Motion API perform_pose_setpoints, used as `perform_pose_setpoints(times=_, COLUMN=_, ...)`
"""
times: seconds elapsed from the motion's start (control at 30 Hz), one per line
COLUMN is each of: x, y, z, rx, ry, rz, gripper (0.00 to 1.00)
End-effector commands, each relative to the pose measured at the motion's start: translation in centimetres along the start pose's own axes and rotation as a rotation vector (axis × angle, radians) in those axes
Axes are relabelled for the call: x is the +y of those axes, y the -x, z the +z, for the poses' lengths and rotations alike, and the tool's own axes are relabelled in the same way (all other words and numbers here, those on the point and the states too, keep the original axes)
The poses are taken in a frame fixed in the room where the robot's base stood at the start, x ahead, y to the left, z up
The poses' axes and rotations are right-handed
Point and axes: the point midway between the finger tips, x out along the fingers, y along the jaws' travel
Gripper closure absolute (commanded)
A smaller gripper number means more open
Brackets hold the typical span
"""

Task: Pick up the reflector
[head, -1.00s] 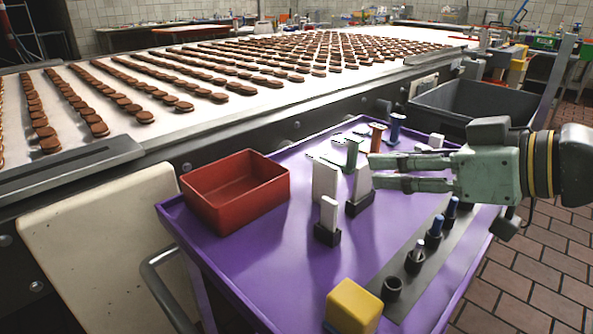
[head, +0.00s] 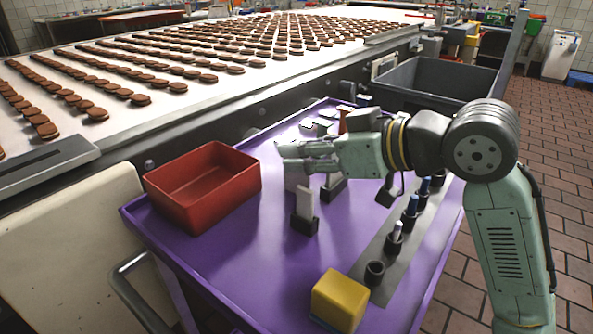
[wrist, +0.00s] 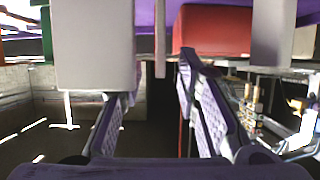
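I cannot tell for sure which piece is the reflector. Pale upright plates stand in small black holders on the purple cart (head: 250,235). A short one (head: 304,201) stands in front, and a taller plate behind it is partly covered by my gripper (head: 283,154). The fingers lie level over the tall plates, pointing left. In the wrist view my gripper (wrist: 155,80) has its fingers apart. A thin plate (wrist: 160,40) shows beyond and between the fingertips. A wide pale block (wrist: 95,45) is beside the left finger; contact is unclear. Nothing is clearly held.
A red bin (head: 172,190) stands at the cart's left and also shows in the wrist view (wrist: 210,30). A yellow block (head: 340,298) is at the front. A grey strip (head: 385,245) holds several small posts. The cart's front left is clear.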

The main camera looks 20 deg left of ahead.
Motion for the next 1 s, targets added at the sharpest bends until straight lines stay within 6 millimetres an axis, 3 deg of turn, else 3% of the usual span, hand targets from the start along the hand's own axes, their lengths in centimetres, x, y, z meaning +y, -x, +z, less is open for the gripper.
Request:
perform_pose_setpoints(times=0.13, x=0.0, y=-1.7, z=0.0, rx=-0.001, ry=0.000, rz=0.000, gripper=0.70)
perform_pose_setpoints(times=0.4, x=0.0, y=-2.0, z=0.0, rx=0.000, ry=0.000, rz=0.001, gripper=0.70)
perform_pose_setpoints(times=0.83, x=0.0, y=-1.9, z=0.0, rx=0.000, ry=-0.001, rz=0.001, gripper=0.99)
perform_pose_setpoints(times=1.0, x=0.0, y=-1.9, z=0.0, rx=0.000, ry=-0.001, rz=0.001, gripper=1.00)
